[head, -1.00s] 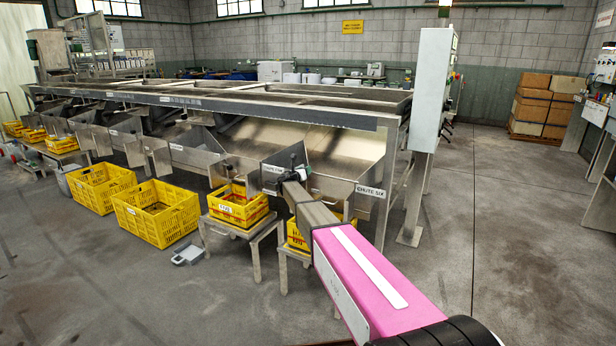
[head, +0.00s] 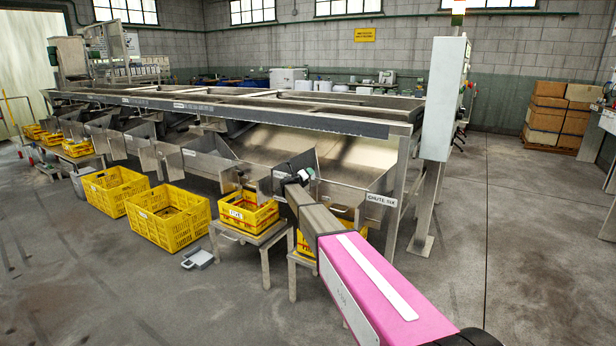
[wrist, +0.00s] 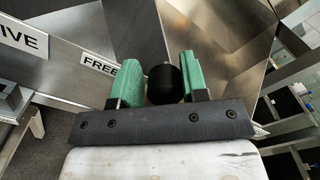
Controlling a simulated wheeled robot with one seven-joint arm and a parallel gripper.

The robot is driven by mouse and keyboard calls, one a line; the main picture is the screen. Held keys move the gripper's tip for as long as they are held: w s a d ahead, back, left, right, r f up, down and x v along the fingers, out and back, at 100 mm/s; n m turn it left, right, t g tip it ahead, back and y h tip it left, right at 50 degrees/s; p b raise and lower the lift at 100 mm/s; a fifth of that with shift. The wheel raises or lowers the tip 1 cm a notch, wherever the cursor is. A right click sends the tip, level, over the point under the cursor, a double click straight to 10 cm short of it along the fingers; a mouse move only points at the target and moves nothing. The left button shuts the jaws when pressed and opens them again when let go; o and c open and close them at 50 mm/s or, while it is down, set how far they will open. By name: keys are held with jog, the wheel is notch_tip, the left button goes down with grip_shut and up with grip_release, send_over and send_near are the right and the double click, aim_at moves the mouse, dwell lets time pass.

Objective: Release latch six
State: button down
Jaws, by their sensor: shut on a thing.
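My gripper (wrist: 160,75) has two green fingers and is shut on a round black knob (wrist: 164,84), seen between them in the wrist view. In the head view my gripper (head: 300,180) is at the front of the steel chutes, left of the "CHUTE SIX" label (head: 381,200). My arm hides the knob there. A "FREE" label (wrist: 100,66) is on the sheet metal left of the fingers in the wrist view. The mechanism behind the knob is hidden, so I cannot tell the latch's position.
A yellow crate (head: 247,212) on a stand (head: 240,236) is left of my arm, and another (head: 307,244) is partly behind it. Larger yellow crates (head: 168,215) stand on the floor. A grey cabinet (head: 443,95) stands right of the chutes. Floor at right is clear.

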jog(key=shift+s+d+r, duration=0.1)
jog(key=c, duration=0.8)
grip_release()
jog(key=v, duration=1)
jog(key=shift+s+a, duration=0.2)
jog(key=shift+s, duration=0.1)
